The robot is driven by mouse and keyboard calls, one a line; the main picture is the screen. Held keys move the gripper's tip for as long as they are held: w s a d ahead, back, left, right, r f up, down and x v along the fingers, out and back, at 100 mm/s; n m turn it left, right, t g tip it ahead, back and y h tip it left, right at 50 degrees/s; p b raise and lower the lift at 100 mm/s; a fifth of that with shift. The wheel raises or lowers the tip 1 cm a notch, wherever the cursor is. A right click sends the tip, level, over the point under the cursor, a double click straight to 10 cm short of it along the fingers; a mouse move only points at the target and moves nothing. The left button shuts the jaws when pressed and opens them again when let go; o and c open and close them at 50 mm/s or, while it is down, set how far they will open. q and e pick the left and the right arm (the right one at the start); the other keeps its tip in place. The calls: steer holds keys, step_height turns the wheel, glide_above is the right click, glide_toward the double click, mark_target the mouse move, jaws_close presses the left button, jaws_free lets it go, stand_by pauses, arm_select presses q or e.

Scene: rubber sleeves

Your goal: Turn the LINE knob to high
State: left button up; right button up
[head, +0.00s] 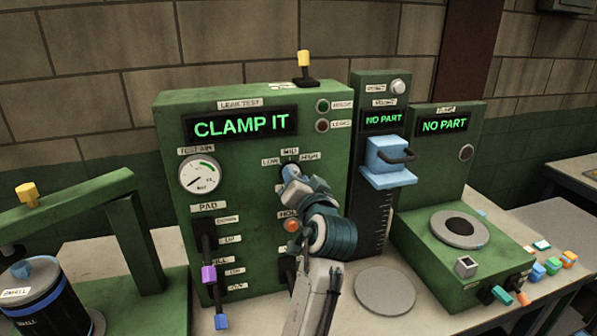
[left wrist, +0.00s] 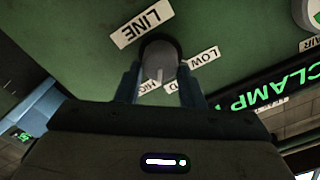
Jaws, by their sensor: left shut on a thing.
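The LINE knob (left wrist: 159,55) is a dark round knob with a grey face on the front of the green leak-test panel (head: 250,160). In the left wrist view it sits between the two fingers of my left gripper (left wrist: 162,85), which is shut on it. A pale pointer mark on its face points toward the MID and HIGH labels; I cannot tell exactly which. In the head view my left gripper (head: 288,178) reaches the panel just below the LOW, MID and HIGH labels and hides most of the knob. My right gripper is out of view.
The panel display (head: 240,123) reads CLAMP IT. Left of my arm are a gauge (head: 200,174) and the PAD slider with a purple handle (head: 208,274). To the right stand a height gauge with a blue block (head: 388,160) and a green station with a grey ring (head: 459,228).

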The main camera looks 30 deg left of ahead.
arm_select(q)
steer(key=shift+m+p, duration=0.6)
steer(key=shift+m, duration=0.3)
steer(key=o, duration=1)
steer(key=shift+a, duration=0.15)
steer(key=shift+w+a+f, duration=0.15)
steer(key=shift+a, duration=0.05)
steer(key=shift+d, duration=0.1)
